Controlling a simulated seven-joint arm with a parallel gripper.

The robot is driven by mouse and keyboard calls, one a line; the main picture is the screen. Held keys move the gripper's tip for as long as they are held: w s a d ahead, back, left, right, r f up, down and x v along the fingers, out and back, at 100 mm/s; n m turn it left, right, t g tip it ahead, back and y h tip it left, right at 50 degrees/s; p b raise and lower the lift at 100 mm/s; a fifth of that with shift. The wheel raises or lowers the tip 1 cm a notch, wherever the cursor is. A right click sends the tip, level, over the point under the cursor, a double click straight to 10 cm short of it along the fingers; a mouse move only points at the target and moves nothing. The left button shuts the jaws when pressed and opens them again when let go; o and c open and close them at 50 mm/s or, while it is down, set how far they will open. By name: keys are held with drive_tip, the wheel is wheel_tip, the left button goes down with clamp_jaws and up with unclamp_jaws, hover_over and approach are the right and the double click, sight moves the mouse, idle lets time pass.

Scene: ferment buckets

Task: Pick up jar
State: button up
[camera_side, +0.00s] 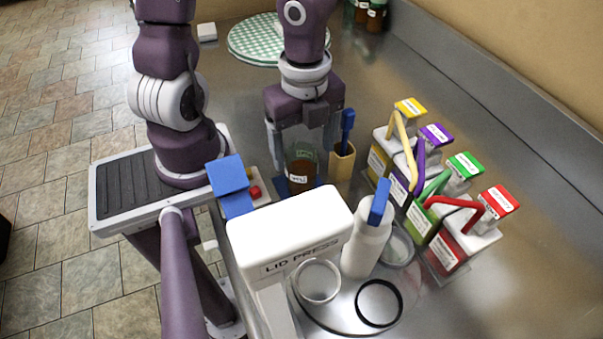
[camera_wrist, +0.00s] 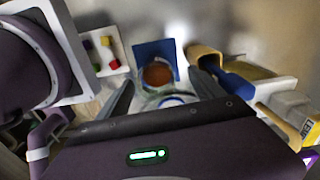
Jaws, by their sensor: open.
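A clear jar with reddish-brown contents and a white label (camera_side: 302,176) stands upright on a blue pad (camera_side: 281,187) behind the lid press. The jar also shows in the wrist view (camera_wrist: 158,76), seen from above, with the blue pad around its far side. My gripper (camera_side: 303,150) is open and points down over the jar, one finger to each side of its upper part. In the wrist view the fingers (camera_wrist: 164,94) are spread wide to the left and right of the jar. I cannot tell whether either finger touches it.
A tan holder with a blue-handled tool (camera_side: 342,163) stands close to the right of the jar. Several colour-handled buckets (camera_side: 446,255) line the right. Open counter lies behind.

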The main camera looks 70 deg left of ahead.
drive_tip(key=f, duration=0.5)
drive_tip(key=shift+s+d+f, duration=0.15)
drive_tip(key=shift+s+f, duration=0.2)
drive_tip(key=shift+f, duration=0.05)
clamp_jaws()
